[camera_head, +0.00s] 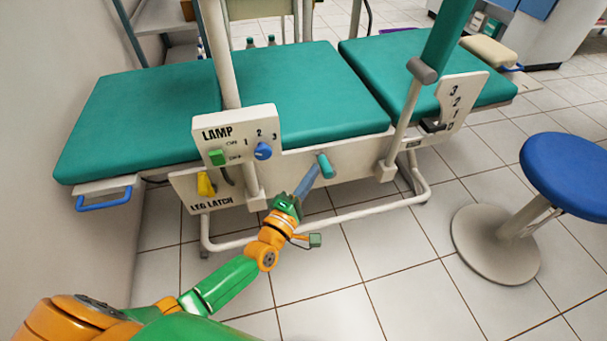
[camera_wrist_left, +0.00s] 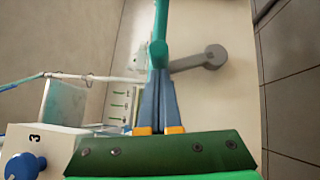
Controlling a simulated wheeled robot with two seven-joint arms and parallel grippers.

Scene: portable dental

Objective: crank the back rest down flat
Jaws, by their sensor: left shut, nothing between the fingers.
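The couch has green cushions. The right section (camera_head: 380,60), beside a panel marked 3 to 0 (camera_head: 462,98), looks about level with the seat (camera_head: 300,88); I take it as the back rest. A dark pointer (camera_head: 434,126) sits near the panel's low end. The crank's green handle (camera_head: 325,165) sticks out from the couch's side rail; its grey crank arm (camera_wrist_left: 198,61) shows in the left wrist view. My left gripper (camera_head: 314,170) is shut and empty, its blue-grey fingertips at the handle's end. I cannot tell whether they touch. My right gripper is out of view.
A lamp panel (camera_head: 235,136) with a blue knob (camera_head: 263,151) and a leg latch plate (camera_head: 207,200) stand left of the crank. A green padded arm (camera_head: 448,42) rises at the right. A blue stool (camera_head: 570,172) stands on the right.

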